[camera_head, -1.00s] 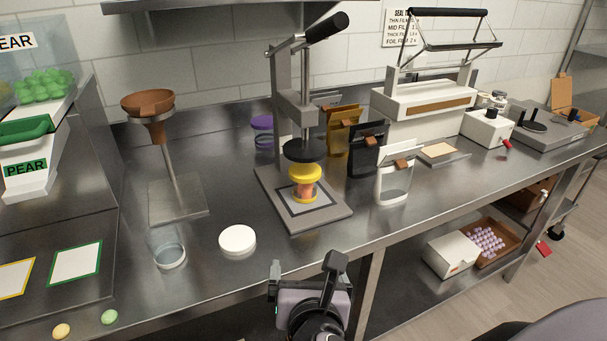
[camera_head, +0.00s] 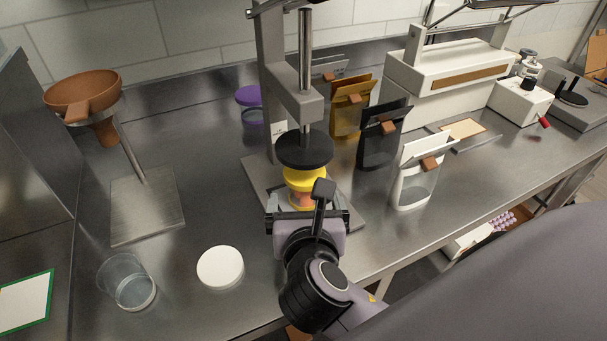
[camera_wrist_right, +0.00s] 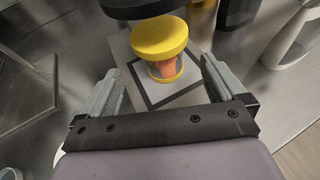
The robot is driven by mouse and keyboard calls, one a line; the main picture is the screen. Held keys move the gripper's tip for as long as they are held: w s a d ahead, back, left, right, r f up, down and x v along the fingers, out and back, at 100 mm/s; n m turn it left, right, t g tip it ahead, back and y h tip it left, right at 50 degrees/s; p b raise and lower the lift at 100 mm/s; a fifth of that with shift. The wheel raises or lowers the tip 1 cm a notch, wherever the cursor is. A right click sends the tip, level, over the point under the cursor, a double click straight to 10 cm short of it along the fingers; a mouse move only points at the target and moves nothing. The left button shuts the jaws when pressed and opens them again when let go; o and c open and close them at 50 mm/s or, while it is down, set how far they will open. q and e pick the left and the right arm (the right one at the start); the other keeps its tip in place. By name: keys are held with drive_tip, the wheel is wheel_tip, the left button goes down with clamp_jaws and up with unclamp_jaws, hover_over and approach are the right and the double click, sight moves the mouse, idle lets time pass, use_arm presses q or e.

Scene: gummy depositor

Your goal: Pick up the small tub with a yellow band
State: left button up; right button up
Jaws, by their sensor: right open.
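The small tub with a yellow band (camera_wrist_right: 165,69) stands upright on the press base, under the black press disc. It has a yellow lid (camera_wrist_right: 158,36) and orange-pink contents. In the head view the yellow lid (camera_head: 303,179) shows, and my right gripper partly hides the tub below it. My right gripper (camera_wrist_right: 160,85) is open and empty. Its fingers point at the tub from the front, one to each side, and it is not clear whether the tub is between the tips. My left gripper is not in view.
The press's black disc (camera_head: 304,149) and column (camera_head: 270,90) stand over and behind the tub. A white pouch (camera_head: 414,180) and a black pouch (camera_head: 378,140) stand to the right. A white lid (camera_head: 220,267) and a clear cup (camera_head: 130,285) lie left on the bench.

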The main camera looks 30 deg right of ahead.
sight(305, 193)
drive_tip(key=x, duration=0.7)
drive_tip(key=shift+s+d+f, duration=0.1)
drive_tip(key=shift+f, duration=0.1)
drive_tip(key=c, duration=1.4)
